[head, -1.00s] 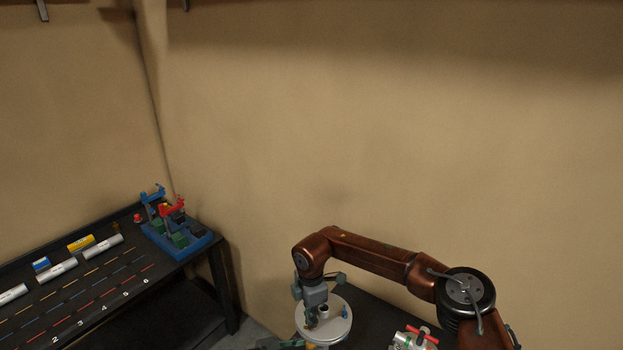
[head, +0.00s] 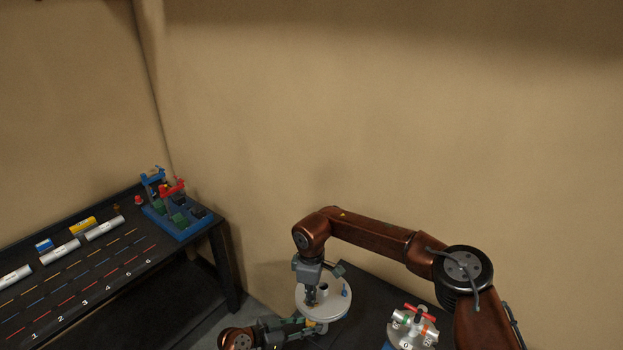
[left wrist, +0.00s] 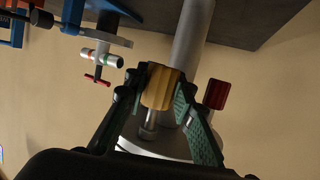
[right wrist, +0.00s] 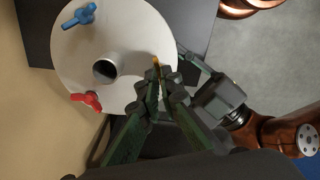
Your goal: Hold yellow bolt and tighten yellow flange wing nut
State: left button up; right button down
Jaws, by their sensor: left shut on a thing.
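The yellow bolt (left wrist: 163,88) hangs below a round white disc (head: 336,311). My left gripper (left wrist: 160,90) is shut on it from below the disc; in the head view this gripper (head: 305,324) is at the disc's lower edge. The yellow flange wing nut (right wrist: 156,63) shows as a small sliver on top of the disc near its edge. My right gripper (right wrist: 161,80) points down at it, its fingertips close together around or beside it. The fingers hide most of the nut, and I cannot tell whether they grip it.
A blue wing nut (right wrist: 80,16) and a red wing nut (right wrist: 87,100) sit on the disc around a central post (right wrist: 106,69). A red bolt (left wrist: 217,94) hangs beside the yellow one. A valve fixture (head: 413,328) stands at right, and a bench with cylinders (head: 104,229) at left.

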pick_arm(q)
jog(key=shift+f, duration=0.1)
pick_arm(e)
jog(key=shift+r, duration=0.25)
jog(key=m, duration=0.3)
jog(key=c, duration=2.2)
grip_release()
jog(key=shift+f, duration=0.15)
jog(key=shift+r, duration=2.2)
